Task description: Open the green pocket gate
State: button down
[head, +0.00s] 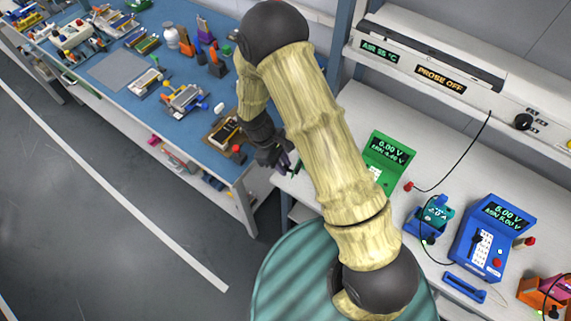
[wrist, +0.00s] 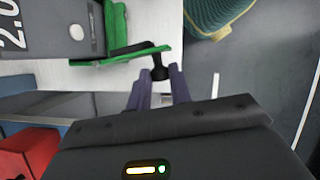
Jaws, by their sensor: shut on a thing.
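The green pocket gate (wrist: 118,57) shows in the wrist view as a thin green panel with a black knob (wrist: 160,73) at its right end. My gripper (wrist: 161,72) has its two purple fingers closed around this knob. Behind the panel are more green edges, a black part and a grey block (wrist: 45,25) marked 2.0. Whether the panel stands away from its pocket is hard to tell. In the head view my gripper (head: 287,164) is at the left edge of the white bench, and a sliver of green (head: 297,166) shows at its fingertips. My arm hides part of that bench.
On the white bench (head: 362,105) are a green meter (head: 386,161), a teal unit (head: 434,214), a blue meter (head: 492,240) and an orange unit (head: 545,292). A crowded blue-topped bench (head: 110,70) lies left. A red block (wrist: 28,152) is lower left in the wrist view.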

jog(key=c, duration=1.3)
grip_release()
jog(key=shift+o, duration=0.2)
jog(key=b+v, duration=0.2)
jog(key=v, duration=1.5)
jog(key=shift+a+r, duration=0.15)
jog(key=shift+w, duration=0.1)
jog(key=s+d+r+m+t+y, duration=0.2)
jog(key=s+d+m, duration=0.3)
jog(key=d, duration=0.5)
jog(key=s+d+r+m+t+y, duration=0.2)
jog(key=s+d+m, duration=0.3)
jog(key=d, duration=0.5)
jog(key=m, duration=0.2)
jog(key=shift+s+m+t, duration=0.3)
jog(key=shift+m+t, duration=0.1)
